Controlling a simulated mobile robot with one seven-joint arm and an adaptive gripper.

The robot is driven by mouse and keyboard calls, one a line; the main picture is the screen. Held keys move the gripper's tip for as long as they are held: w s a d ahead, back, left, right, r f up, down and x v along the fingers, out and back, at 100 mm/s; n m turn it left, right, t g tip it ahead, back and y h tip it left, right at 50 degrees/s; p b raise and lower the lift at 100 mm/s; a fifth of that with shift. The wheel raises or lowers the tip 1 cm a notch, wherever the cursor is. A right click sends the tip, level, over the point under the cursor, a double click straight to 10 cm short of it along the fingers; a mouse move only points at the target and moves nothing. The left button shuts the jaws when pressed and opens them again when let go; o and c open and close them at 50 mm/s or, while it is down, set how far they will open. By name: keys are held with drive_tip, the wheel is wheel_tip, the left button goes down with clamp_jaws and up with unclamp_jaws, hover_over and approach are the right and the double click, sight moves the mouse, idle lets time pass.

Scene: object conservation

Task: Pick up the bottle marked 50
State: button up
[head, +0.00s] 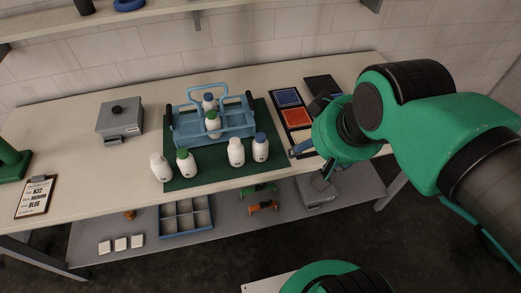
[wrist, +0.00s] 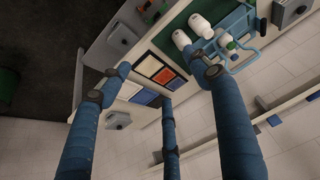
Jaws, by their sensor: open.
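Several white bottles are in the head view; no number is readable on any. On the green mat (head: 225,177) stand a white-capped bottle (head: 161,171), a green-capped bottle (head: 187,166), another white-capped bottle (head: 236,155) and a blue-capped bottle (head: 260,151). My gripper (head: 308,148) is open and empty, right of the bottles.
A tray of coloured squares (head: 296,117) lies beside my gripper. A grey box (head: 120,119) and a clipboard (head: 36,196) are at the left. The lower shelf (head: 232,215) holds a divided bin (head: 186,216) and small toys (head: 262,206). The table's left part has clear room.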

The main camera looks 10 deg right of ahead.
drive_tip(key=w, duration=0.1)
drive_tip(key=n+g+p, duration=0.6)
drive_tip(key=n+p, duration=0.2)
drive_tip(key=p, duration=0.5)
hover_over(261, 135)
wheel_tip(261, 135, down, 15)
drive_tip(key=shift+d+r, duration=0.1)
drive_tip(key=shift+f, duration=4.25)
